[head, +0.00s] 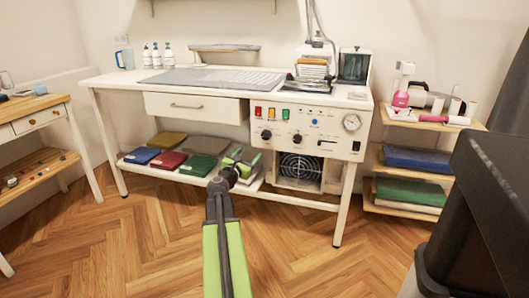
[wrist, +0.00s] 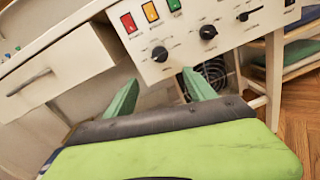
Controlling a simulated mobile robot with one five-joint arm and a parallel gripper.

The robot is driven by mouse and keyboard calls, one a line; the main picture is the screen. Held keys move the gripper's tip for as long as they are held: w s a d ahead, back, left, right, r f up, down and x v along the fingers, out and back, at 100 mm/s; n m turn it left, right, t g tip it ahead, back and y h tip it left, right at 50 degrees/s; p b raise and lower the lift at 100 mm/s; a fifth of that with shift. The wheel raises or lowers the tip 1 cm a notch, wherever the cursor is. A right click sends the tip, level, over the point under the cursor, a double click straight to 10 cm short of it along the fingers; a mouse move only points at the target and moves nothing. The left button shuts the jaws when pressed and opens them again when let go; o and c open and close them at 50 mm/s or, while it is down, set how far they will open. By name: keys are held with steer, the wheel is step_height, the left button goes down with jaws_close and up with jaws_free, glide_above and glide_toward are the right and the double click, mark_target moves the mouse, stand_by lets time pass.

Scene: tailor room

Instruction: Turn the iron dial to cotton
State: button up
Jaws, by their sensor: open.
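The white control panel (head: 335,118) is on the front of the ironing table, and it also fills the top of the wrist view (wrist: 185,55). Two round black dials are on it: the left dial (wrist: 160,54) and the middle dial (wrist: 208,31). Their markings are too small to read, so I cannot tell which is the iron dial or where cotton is. My gripper (head: 240,163) is open and empty, below and left of the panel in the head view. In the wrist view its green fingers (wrist: 160,92) are spread below the left dial, and no contact shows.
Red, yellow and green switches (wrist: 150,12) sit above the dials. A black lever control (wrist: 249,13) is to their right. A drawer (head: 195,106) is left of the panel. Folded cloths (head: 170,160) lie on the lower shelf, and a fan (head: 299,166) sits under the panel.

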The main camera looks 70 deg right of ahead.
mark_target(264, 136)
steer(key=d, duration=1.7)
steer(key=shift+s+d, duration=0.15)
steer(key=shift+d, duration=0.05)
steer(key=shift+c, duration=0.2)
steer(key=c, duration=1.3)
